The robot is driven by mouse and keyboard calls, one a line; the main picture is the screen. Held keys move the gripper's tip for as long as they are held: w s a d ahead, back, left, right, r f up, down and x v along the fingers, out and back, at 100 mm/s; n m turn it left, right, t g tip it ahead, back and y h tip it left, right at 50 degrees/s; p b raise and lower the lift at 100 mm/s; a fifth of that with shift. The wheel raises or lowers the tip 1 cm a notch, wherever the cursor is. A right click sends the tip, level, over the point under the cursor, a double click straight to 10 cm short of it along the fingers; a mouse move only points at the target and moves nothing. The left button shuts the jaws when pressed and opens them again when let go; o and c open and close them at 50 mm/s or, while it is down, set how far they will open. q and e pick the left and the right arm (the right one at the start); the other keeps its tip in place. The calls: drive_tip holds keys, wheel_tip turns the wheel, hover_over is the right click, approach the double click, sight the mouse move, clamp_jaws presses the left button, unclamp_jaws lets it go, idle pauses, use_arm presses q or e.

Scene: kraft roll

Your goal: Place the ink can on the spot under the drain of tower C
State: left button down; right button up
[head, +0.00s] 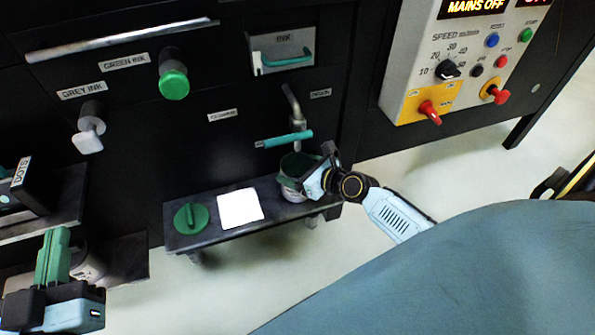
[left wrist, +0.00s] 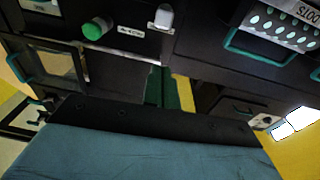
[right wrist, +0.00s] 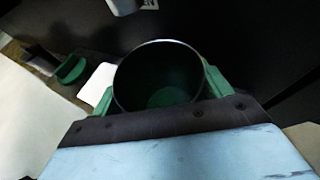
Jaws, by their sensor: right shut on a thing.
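The ink can (head: 293,190) is a round, open-topped vessel at the right end of the low bench, below the drain pipe (head: 297,120) with its teal lever. My right gripper (head: 310,178) is shut on the can from the right. In the right wrist view the can (right wrist: 158,85) sits between the green fingers, with a dark inside and green at the bottom; the pipe end (right wrist: 125,5) shows beyond its rim. The can's base is partly hidden, so I cannot tell whether it touches the bench. My left gripper (head: 52,258) is empty, at the lower left; its green fingers (left wrist: 163,88) look close together.
The low bench (head: 180,242) also carries a green lid (head: 191,218) and a white square pad (head: 240,207). Green ink (head: 173,82) and grey ink (head: 88,138) knobs stick out from the black cabinet. A control panel (head: 450,65) is at upper right. Pale floor lies in front.

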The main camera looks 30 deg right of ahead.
use_arm(q)
drive_tip(key=shift+r, duration=0.25)
use_arm(e)
drive_tip(key=shift+f, duration=0.15)
drive_tip(key=o, duration=1.1)
use_arm(q)
drive_tip(key=shift+s+d+r+t, duration=0.1)
drive_tip(key=shift+r+t, duration=0.2)
drive_tip(key=shift+r, duration=0.05)
